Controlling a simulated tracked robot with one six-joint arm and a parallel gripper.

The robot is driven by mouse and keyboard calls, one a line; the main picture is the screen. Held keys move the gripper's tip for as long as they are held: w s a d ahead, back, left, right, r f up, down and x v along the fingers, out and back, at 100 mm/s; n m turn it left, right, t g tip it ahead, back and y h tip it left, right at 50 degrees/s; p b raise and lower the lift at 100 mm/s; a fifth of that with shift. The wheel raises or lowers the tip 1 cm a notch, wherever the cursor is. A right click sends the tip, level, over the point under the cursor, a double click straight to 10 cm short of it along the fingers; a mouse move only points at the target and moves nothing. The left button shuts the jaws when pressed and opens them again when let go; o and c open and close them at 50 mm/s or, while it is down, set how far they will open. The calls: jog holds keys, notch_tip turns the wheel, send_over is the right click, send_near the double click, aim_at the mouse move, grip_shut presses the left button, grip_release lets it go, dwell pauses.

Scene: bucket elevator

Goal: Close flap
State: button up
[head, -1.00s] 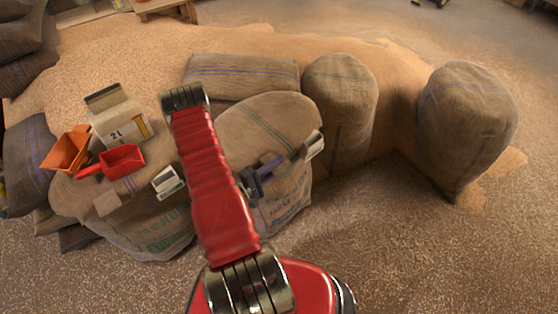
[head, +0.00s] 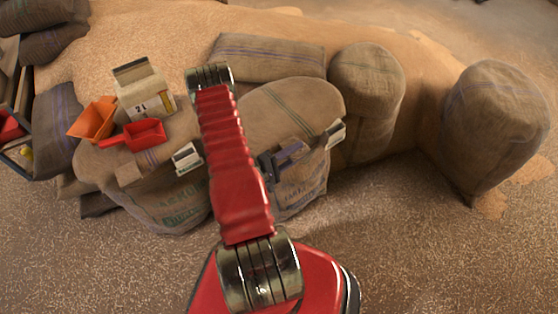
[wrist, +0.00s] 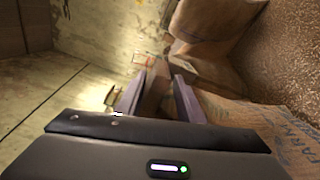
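I cannot be sure which flap the task names. In the head view a cream carton (head: 145,98) marked "2L" stands on a sack, with its top flap (head: 132,70) raised. My gripper (head: 298,149) is over the large front sack, right of my red arm and well apart from the carton. In the wrist view my gripper (wrist: 158,80) has its two purple fingers apart; a brown strip shows between or beyond them, and I cannot tell if they touch it. A pale, scuffed panel (wrist: 85,80) fills the left of that view. Printed sacking (wrist: 270,115) lies at the right.
An orange scoop (head: 93,118) and a red scoop (head: 142,133) lie beside the carton. Two small pale boxes (head: 187,158) (head: 336,134) show by the front sack. Upright sacks (head: 367,90) (head: 495,120) stand to the right. The grainy floor (head: 420,255) in front is clear.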

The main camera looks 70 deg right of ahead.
jog(key=v, duration=1.3)
jog(key=shift+w, duration=0.15)
jog(key=shift+a, duration=0.1)
dwell(0.6)
